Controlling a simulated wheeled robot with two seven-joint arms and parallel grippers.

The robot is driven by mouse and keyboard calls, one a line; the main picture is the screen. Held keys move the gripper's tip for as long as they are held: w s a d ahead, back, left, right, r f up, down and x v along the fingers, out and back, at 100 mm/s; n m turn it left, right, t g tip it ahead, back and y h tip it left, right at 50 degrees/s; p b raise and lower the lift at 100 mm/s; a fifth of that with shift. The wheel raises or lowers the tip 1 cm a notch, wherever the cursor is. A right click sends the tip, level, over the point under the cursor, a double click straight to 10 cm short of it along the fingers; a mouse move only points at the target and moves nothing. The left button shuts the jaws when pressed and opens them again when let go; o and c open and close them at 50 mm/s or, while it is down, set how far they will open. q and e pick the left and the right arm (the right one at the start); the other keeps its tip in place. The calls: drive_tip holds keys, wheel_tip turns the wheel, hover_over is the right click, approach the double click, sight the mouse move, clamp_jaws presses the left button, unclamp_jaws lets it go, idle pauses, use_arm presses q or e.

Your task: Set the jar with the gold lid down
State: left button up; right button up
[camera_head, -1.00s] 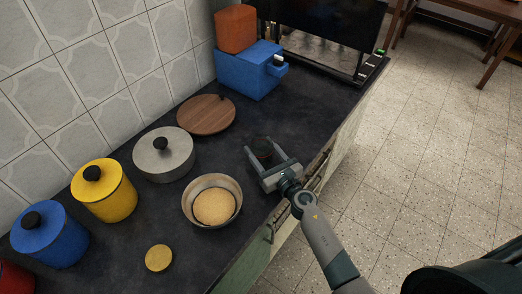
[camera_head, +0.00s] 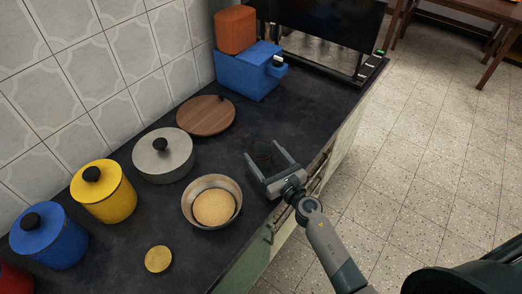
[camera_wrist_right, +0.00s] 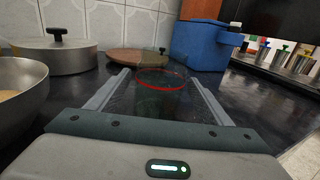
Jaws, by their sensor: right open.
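A dark see-through vessel with a red rim (camera_wrist_right: 162,80) stands upright on the counter, between the fingers of my right gripper (camera_wrist_right: 160,88). It also shows dark and round in the head view (camera_head: 261,152). The right gripper, seen in the head view too (camera_head: 261,150), is open around the vessel, low over the counter. No gold lid shows on this vessel. A flat round gold lid or disc (camera_head: 158,259) lies at the near part of the counter; whether a jar is under it I cannot tell. My left gripper is out of view.
A steel pan with tan contents (camera_head: 188,209), a grey lidded pot (camera_head: 163,160), yellow (camera_head: 111,204) and blue (camera_head: 55,246) canisters, a wooden disc (camera_head: 205,116) and a blue box (camera_head: 245,75) surround the clear patch of counter (camera_head: 215,165). The counter edge lies right.

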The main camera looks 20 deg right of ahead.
drive_tip(key=b+v, duration=0.1)
drive_tip(key=v, duration=0.7)
drive_tip(key=shift+s, duration=0.3)
drive_tip(key=shift+s+d, duration=0.15)
drive_tip(key=shift+s, duration=0.4)
